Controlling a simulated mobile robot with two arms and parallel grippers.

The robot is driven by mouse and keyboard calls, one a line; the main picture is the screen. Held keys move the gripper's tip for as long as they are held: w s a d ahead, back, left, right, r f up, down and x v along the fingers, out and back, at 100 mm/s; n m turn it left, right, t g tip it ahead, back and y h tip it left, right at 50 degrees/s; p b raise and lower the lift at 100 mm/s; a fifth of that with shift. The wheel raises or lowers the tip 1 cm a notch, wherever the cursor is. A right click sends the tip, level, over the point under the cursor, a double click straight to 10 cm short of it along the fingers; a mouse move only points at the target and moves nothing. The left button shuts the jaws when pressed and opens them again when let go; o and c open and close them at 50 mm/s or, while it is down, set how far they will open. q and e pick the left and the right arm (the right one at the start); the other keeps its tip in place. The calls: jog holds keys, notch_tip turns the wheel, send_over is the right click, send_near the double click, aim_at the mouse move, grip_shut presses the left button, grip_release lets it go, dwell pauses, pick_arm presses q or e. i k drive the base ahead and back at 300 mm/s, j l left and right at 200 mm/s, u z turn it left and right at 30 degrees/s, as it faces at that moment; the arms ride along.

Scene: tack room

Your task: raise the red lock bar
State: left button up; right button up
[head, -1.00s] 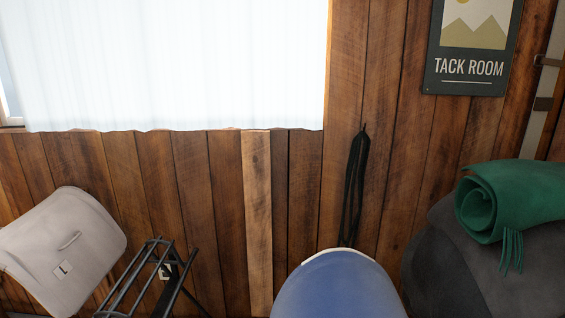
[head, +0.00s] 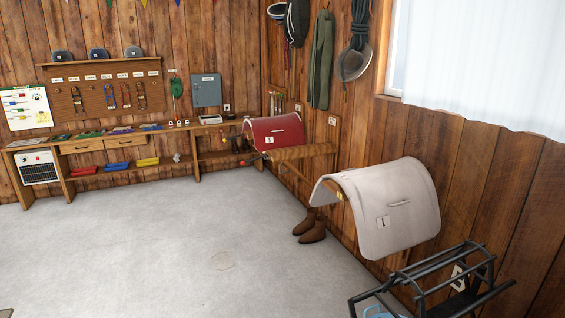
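I cannot make out a red lock bar for certain. Neither of my grippers is in view.
A long wooden bench (head: 105,143) runs along the back wall, with a pegboard (head: 90,88) and a grey wall box (head: 206,91) above. A pale saddle cover (head: 405,215), brown boots (head: 311,229) and a black metal rack (head: 440,268) line the right side. The grey floor (head: 180,245) is clear.

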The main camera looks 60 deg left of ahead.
aim_at(242, 164)
jog(key=j+u, duration=0.2)
jog(key=u, duration=0.2)
jog(key=j+u, duration=0.2)
jog(key=u, duration=0.25)
jog(key=i+j+u, duration=0.1)
jog(key=u, duration=0.3)
